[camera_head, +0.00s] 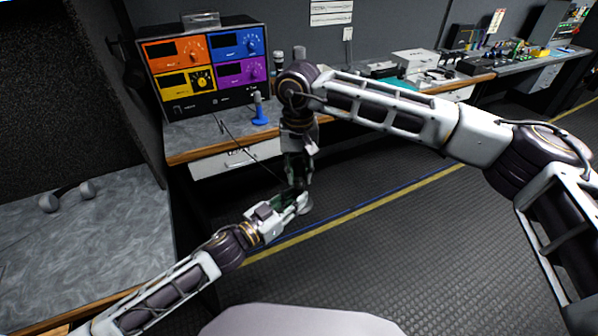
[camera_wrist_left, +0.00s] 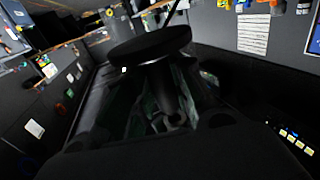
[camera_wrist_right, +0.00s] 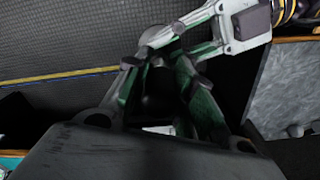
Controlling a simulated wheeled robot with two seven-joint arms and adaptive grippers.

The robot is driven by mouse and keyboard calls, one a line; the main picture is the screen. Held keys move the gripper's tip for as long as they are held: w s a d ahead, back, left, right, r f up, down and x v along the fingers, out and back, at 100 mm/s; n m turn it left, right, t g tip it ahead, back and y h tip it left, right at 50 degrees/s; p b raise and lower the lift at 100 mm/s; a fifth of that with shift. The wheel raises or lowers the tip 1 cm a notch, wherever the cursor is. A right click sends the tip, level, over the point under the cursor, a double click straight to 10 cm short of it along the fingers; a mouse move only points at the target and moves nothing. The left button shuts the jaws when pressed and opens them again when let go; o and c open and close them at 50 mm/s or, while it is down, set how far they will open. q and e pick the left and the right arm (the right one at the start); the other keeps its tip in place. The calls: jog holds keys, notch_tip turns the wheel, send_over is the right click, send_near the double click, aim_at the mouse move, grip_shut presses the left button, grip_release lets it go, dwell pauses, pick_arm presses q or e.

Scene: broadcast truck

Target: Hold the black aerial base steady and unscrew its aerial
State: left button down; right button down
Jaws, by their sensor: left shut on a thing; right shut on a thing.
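The black aerial base shows in the left wrist view as a round black disc (camera_wrist_left: 150,45) with a dark stem (camera_wrist_left: 160,85) below it. My left gripper (camera_head: 294,203) is shut around that stem, low in front of the desk. A thin dark aerial (camera_head: 248,149) slants from the upper left down to the grippers in the head view; a dark rod (camera_wrist_left: 171,10) also rises behind the disc in the left wrist view. My right gripper (camera_head: 297,180) points down just above the left one and is shut on a dark part, mostly hidden between its green-edged fingers (camera_wrist_right: 163,82).
A desk (camera_head: 200,137) at the back carries a rack with coloured panels (camera_head: 205,68) and a blue upright object (camera_head: 259,108). Headphones (camera_head: 68,197) lie on the grey counter at left. The floor (camera_head: 400,235) to the right is clear.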

aim_at(299, 160)
jog(key=shift+r, duration=0.2)
dwell(0.3)
jog(key=shift+r, duration=1.9)
